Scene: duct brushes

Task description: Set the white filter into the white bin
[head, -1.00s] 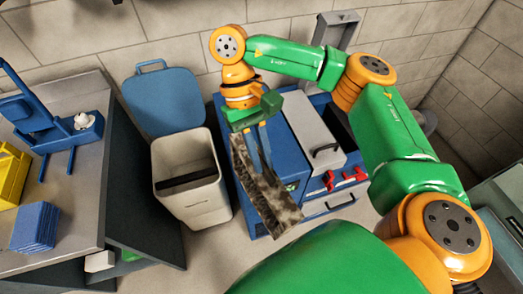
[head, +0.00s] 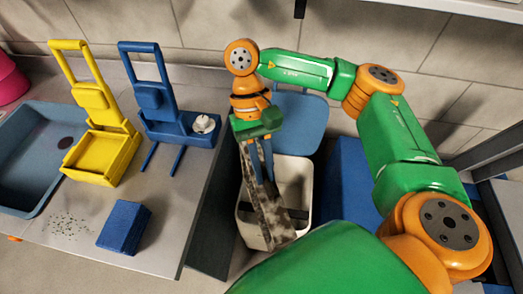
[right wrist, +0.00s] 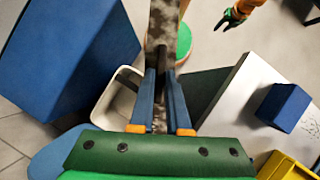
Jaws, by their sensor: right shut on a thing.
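The white filter (head: 270,212) is a long flat panel, heavily stained grey-brown. My right gripper (head: 262,172) is shut on it near its upper end, and it hangs tilted down. The white bin (head: 305,195) stands open behind the filter in the head view, with its blue lid (head: 302,120) raised at the back. The filter overlaps the bin's opening; whether it touches the rim is unclear. In the right wrist view the filter (right wrist: 160,30) runs up between the blue fingers (right wrist: 164,90), with the bin (right wrist: 117,95) to the left. My left gripper (right wrist: 235,17) shows small there, its fingers apart.
A blue cabinet (head: 352,185) stands right of the bin.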

